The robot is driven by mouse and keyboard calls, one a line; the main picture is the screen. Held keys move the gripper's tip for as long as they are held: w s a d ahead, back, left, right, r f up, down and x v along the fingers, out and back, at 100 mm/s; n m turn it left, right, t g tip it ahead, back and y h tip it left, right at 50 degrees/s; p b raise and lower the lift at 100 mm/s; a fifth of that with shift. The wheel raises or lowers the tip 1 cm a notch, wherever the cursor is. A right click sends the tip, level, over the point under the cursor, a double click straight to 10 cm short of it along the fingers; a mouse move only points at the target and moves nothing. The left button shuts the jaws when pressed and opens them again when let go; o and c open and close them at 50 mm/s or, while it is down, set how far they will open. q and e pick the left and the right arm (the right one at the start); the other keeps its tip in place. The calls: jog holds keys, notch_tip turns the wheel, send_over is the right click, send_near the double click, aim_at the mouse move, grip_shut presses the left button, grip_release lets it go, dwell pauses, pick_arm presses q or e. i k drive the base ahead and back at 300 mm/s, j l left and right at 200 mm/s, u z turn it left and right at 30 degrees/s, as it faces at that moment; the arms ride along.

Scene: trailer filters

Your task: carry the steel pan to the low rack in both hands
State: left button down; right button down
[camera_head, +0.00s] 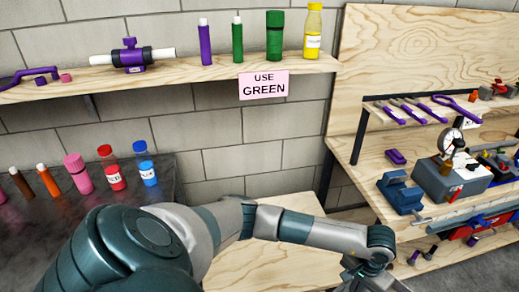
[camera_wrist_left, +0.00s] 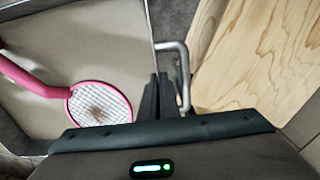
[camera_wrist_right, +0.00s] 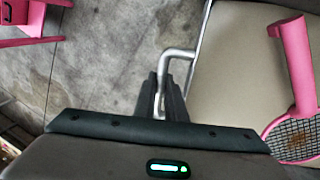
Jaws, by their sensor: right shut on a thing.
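The steel pan shows in the left wrist view (camera_wrist_left: 100,25) as a broad, shallow tray with a bent rod handle (camera_wrist_left: 185,75) at its side. My left gripper (camera_wrist_left: 158,80) has its fingers together beside this handle, which runs along their right side. In the right wrist view the pan (camera_wrist_right: 235,65) lies at right, and my right gripper (camera_wrist_right: 161,78) is shut on its other rod handle (camera_wrist_right: 178,53). A pink-handled mesh skimmer (camera_wrist_left: 100,104) lies in the pan. In the head view the left gripper (camera_head: 376,284) is partly cut off; the pan is hidden.
A pale wooden surface (camera_head: 260,262) lies below my left arm; I cannot tell whether it is the low rack. A dark counter (camera_head: 100,200) with bottles is at left, a wooden workbench (camera_head: 400,180) with tools at right. Bare floor (camera_wrist_right: 95,75) lies beside the pan.

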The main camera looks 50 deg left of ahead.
aim_at(260, 261)
jog(key=i+u, duration=0.15)
jog(key=u, duration=0.35)
jog(key=i+l+u, duration=0.1)
jog(key=u, duration=0.35)
jog(key=i+l+u, duration=0.1)
jog(key=u, duration=0.4)
jog(key=i+l+u, duration=0.1)
jog(key=u, duration=0.2)
jog(key=i+l+u, duration=0.1)
jog(key=u, duration=0.2)
jog(key=i+l+u, duration=0.1)
jog(key=i, duration=0.15)
